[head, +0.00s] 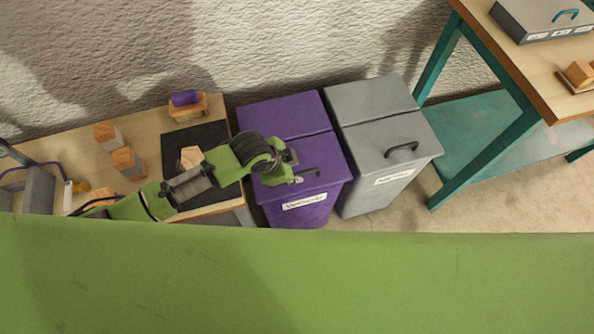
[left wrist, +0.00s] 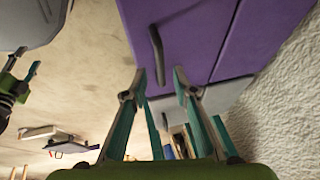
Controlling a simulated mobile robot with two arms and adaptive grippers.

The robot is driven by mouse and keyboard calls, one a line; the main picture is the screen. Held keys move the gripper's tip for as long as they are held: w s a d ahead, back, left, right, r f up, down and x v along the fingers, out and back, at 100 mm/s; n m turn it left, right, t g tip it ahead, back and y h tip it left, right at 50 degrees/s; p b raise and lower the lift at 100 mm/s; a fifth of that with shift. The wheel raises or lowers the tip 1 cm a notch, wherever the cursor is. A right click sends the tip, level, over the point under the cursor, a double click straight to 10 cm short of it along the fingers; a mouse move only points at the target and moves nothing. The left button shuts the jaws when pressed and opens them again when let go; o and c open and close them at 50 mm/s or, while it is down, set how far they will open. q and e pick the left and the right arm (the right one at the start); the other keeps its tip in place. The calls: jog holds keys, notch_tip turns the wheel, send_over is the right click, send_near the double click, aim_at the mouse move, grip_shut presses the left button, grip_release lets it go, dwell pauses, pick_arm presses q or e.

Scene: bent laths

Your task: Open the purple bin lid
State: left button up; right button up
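The purple bin (head: 292,137) stands between the wooden table and a grey bin, with its lid (head: 325,158) down. A dark bar handle (head: 309,172) is on the front part of the lid; it also shows in the left wrist view (left wrist: 157,55). My left gripper (head: 294,167) is over the lid, close to the handle. In the left wrist view its fingers (left wrist: 160,76) are apart and empty, with the handle just ahead of the gap. Contact cannot be told. My right gripper (left wrist: 25,64) shows small at the left wrist view's edge, fingers apart; it is not in the head view.
A grey bin (head: 388,135) with a handle stands right beside the purple one. The wooden table (head: 70,155) at left holds a black mat (head: 211,135), wooden blocks and a purple-topped item (head: 186,104). A teal-legged bench (head: 480,60) stands at right. The wall is behind.

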aim_at(299, 173)
pick_arm(q)
jog(key=shift+x, duration=1.55)
grip_shut()
jog(key=shift+r, duration=0.1)
